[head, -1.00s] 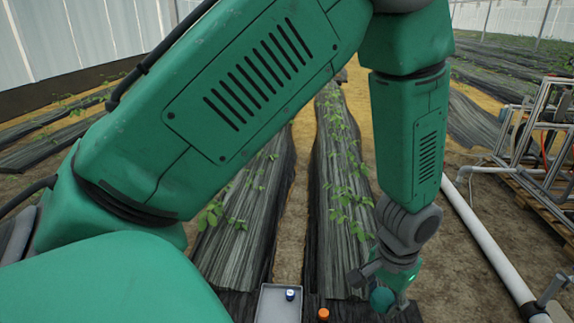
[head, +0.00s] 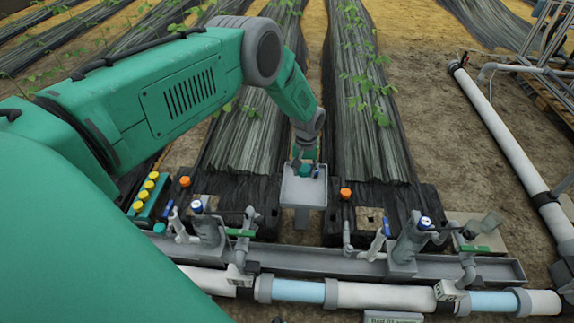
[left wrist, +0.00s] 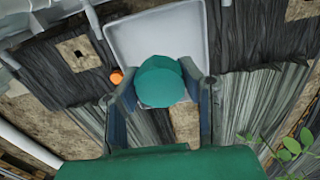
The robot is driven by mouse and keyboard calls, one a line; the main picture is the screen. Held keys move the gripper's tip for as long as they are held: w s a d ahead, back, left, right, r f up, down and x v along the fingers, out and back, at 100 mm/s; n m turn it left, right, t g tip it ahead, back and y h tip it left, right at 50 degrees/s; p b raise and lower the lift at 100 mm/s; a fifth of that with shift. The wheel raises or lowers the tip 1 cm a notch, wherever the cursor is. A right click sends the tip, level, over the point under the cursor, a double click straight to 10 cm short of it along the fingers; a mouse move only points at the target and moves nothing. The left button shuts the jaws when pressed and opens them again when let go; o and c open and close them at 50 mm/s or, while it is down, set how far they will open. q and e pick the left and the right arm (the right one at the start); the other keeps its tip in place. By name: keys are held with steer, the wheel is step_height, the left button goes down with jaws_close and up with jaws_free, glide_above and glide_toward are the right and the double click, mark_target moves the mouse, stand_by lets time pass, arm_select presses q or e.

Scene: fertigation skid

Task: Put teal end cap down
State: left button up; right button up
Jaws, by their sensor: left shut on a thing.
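The teal end cap (left wrist: 160,82) is a rounded teal piece between the fingers of my left gripper (left wrist: 160,92) in the left wrist view. The gripper is shut on it. In the head view my left gripper (head: 304,165) is over the far part of a small grey tray (head: 304,194). The tray (left wrist: 135,35) also shows behind the cap in the left wrist view. I cannot tell whether the cap touches the tray floor. My right gripper is not in view.
Orange caps stand left (head: 185,181) and right (head: 346,194) of the tray. A teal rack with yellow caps (head: 150,195) is at the left. Pipes and valves on a grey rail (head: 330,246) run across the front. Plant rows lie behind.

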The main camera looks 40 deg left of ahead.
arm_select(q)
step_height(320, 180, down, 2)
steer(key=a, duration=0.3)
steer(key=b, duration=0.3)
glide_above(295, 196)
step_height(295, 196, down, 6)
steer(key=shift+d+r, duration=0.1)
steer(key=shift+r, duration=0.05)
step_height(295, 196, down, 4)
steer(key=shift+f+b, duration=0.15)
steer(key=shift+b, duration=1.1)
steer(key=shift+w, duration=0.1)
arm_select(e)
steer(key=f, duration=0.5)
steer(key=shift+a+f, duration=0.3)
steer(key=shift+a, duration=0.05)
arm_select(q)
steer(key=shift+r, duration=0.2)
steer(key=shift+f, duration=0.65)
steer(key=o, duration=1.1)
steer(key=shift+r, duration=0.1)
